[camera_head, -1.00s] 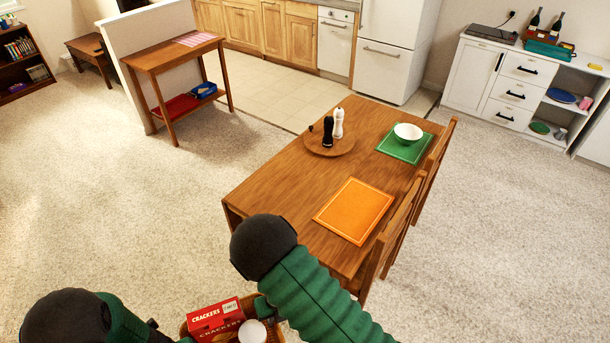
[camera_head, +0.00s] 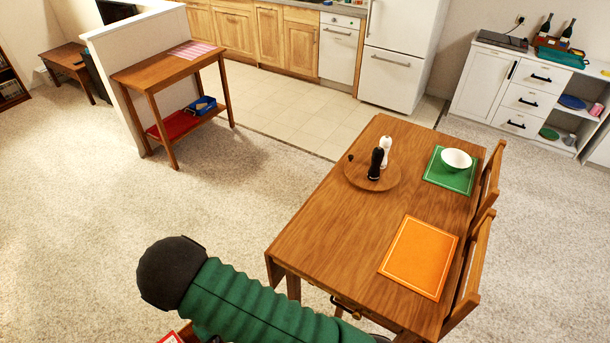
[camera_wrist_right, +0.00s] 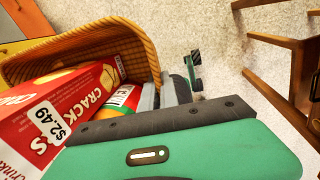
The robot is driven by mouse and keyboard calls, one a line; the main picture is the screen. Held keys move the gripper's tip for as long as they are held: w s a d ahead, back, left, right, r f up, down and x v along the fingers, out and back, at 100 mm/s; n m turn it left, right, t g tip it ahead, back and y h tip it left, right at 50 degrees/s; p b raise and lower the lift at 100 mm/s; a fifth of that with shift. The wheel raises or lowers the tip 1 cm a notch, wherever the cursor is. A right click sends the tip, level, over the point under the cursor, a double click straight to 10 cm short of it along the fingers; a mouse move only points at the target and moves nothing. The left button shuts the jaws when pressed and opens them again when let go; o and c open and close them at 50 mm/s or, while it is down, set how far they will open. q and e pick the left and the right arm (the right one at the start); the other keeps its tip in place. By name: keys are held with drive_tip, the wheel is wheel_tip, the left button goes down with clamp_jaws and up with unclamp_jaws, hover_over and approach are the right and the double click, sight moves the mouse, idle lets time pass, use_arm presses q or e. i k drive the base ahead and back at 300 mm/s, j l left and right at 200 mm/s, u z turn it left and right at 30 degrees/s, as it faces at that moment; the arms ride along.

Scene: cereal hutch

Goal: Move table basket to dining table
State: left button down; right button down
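The wicker basket (camera_wrist_right: 115,45) fills the left of the right wrist view. It holds a red crackers box (camera_wrist_right: 60,115) and a can with a green and orange label (camera_wrist_right: 122,98). My right gripper (camera_wrist_right: 168,92) has its grey fingers at the basket's rim and looks shut on it. In the head view my right arm hides most of the basket; only a corner of the crackers box (camera_head: 172,338) shows at the bottom edge. The wooden dining table (camera_head: 325,215) stands right of centre, ahead of the arm. My left gripper is not in view.
The table bears an orange mat (camera_head: 420,258), a green mat (camera_head: 440,179) with a white bowl (camera_head: 456,159), and a round board (camera_head: 358,180) with two shakers. Chairs (camera_head: 470,275) line its right side. The table's near left part is bare. Open carpet lies left.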

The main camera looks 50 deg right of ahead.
sight(338, 238)
drive_tip(key=i+z, duration=0.2)
drive_tip(key=z, duration=0.15)
drive_tip(key=i+z, duration=0.2)
drive_tip(key=z, duration=0.15)
drive_tip(key=i+z, duration=0.2)
drive_tip(key=z, duration=0.15)
drive_tip(key=i+z, duration=0.1)
drive_tip(key=z, duration=0.25)
drive_tip(key=i+z, duration=0.15)
drive_tip(key=z, duration=0.2)
drive_tip(key=i+z, duration=0.15)
drive_tip(key=z, duration=0.2)
drive_tip(key=i+z, duration=0.35)
drive_tip(key=z, duration=0.2)
